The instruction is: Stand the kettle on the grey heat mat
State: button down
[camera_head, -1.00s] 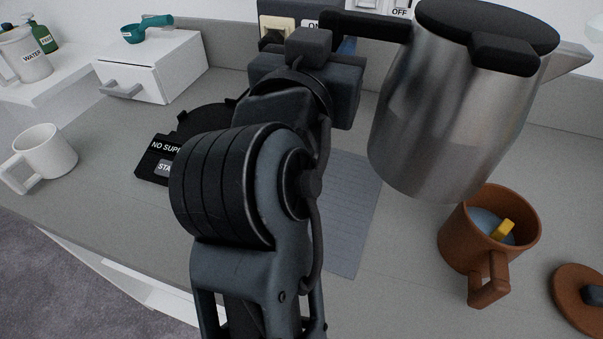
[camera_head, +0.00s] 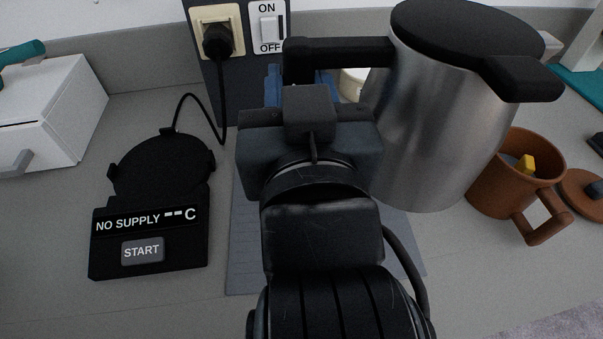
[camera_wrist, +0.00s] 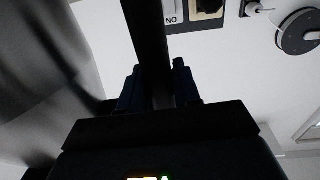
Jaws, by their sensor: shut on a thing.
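The steel kettle (camera_head: 440,130) with black lid and handle is upright in the head view, right of my wrist. My gripper (camera_wrist: 160,88) is shut on the kettle's black handle (camera_wrist: 146,35), seen between the blue fingers in the wrist view. In the head view my wrist hides most of the grip. The grey heat mat (camera_head: 244,255) lies flat on the counter, partly hidden by my arm and the kettle. The kettle is over or near the mat's right part; I cannot tell whether its base touches anything.
A brown mug (camera_head: 510,180) stands close to the kettle's right side, a brown lid (camera_head: 580,192) beyond it. A black kettle base (camera_head: 150,215) reading "NO SUPPLY" lies left of the mat. A socket with plug (camera_head: 217,38) and ON/OFF switch (camera_head: 268,28) are behind. A white drawer box (camera_head: 60,115) stands at left.

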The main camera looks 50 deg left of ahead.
jog(key=s+a+f, duration=0.7)
jog(key=a+f, duration=0.1)
jog(key=f, duration=0.2)
jog(key=shift+s+a+f, duration=0.35)
jog(key=shift+f, duration=0.1)
jog(key=c, duration=0.8)
grip_release()
jog(key=shift+f, duration=0.1)
jog(key=b+v, duration=0.1)
jog(key=v, duration=1.1)
jog(key=shift+b, duration=0.3)
